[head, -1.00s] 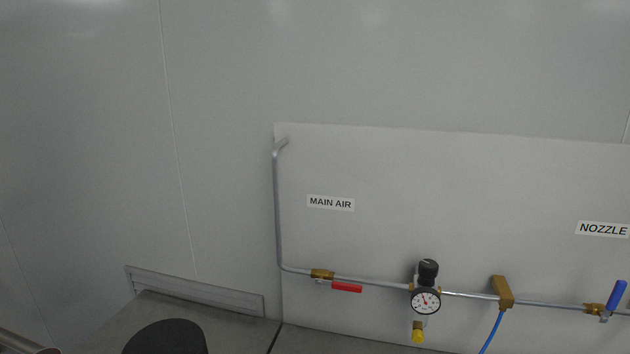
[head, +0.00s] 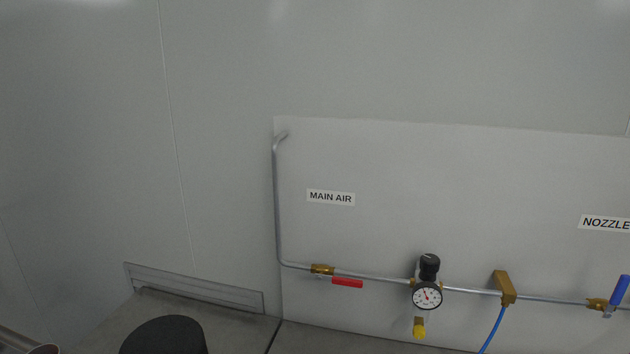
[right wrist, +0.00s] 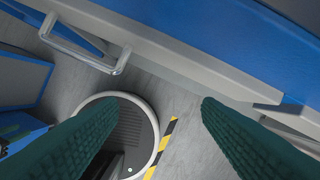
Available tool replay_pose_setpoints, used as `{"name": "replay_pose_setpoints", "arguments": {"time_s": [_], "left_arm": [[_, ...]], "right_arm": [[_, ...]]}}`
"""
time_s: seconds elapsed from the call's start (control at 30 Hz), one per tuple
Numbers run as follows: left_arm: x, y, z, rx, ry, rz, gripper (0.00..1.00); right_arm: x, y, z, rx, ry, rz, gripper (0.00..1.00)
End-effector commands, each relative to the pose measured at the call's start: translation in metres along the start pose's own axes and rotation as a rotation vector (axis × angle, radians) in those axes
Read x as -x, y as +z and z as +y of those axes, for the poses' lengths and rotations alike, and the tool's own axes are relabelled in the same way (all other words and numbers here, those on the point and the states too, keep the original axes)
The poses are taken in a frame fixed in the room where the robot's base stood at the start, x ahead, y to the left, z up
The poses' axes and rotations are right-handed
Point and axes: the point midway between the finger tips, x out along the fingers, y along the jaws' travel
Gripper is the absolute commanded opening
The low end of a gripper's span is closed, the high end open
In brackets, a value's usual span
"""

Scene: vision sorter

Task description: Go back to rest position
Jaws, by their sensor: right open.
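My right gripper (right wrist: 160,108) shows in the right wrist view as two dark green ridged fingers set wide apart, with nothing between them. It hangs above a grey floor. Neither gripper shows in the head view, and my left gripper is out of sight.
The head view faces a grey wall panel (head: 450,190) with a pipe, a red-handled valve (head: 347,283), a pressure gauge (head: 427,295) and a blue-handled valve (head: 618,291). In the right wrist view, a grey handle (right wrist: 85,50), a blue surface (right wrist: 220,35) and a yellow-black stripe (right wrist: 160,150) lie near the gripper.

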Motion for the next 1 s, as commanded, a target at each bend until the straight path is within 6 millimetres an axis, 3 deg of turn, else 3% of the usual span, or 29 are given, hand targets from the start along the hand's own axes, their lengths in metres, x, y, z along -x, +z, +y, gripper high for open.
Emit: {"name": "replay_pose_setpoints", "arguments": {"time_s": [0.03, 0.17, 0.3, 0.5, 0.7, 0.83, 1.0], "left_arm": [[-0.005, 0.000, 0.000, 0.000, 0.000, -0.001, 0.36], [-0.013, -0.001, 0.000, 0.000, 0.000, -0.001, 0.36], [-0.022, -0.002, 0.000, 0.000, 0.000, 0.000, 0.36], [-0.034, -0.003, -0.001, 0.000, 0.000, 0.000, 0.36], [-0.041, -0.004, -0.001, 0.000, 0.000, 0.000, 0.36], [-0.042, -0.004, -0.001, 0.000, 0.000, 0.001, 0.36], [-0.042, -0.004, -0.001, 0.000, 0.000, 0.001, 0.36]], "right_arm": [[-0.028, -0.010, 0.001, 0.002, 0.002, 0.016, 0.59], [-0.099, -0.043, 0.004, 0.007, 0.006, 0.046, 0.59], [-0.169, -0.096, 0.008, 0.014, 0.010, 0.081, 0.59], [-0.239, -0.184, 0.011, 0.025, 0.015, 0.126, 0.59], [-0.265, -0.251, 0.011, 0.033, 0.017, 0.154, 0.59], [-0.268, -0.269, 0.011, 0.036, 0.018, 0.160, 0.59], [-0.268, -0.273, 0.010, 0.036, 0.018, 0.161, 0.59]]}}
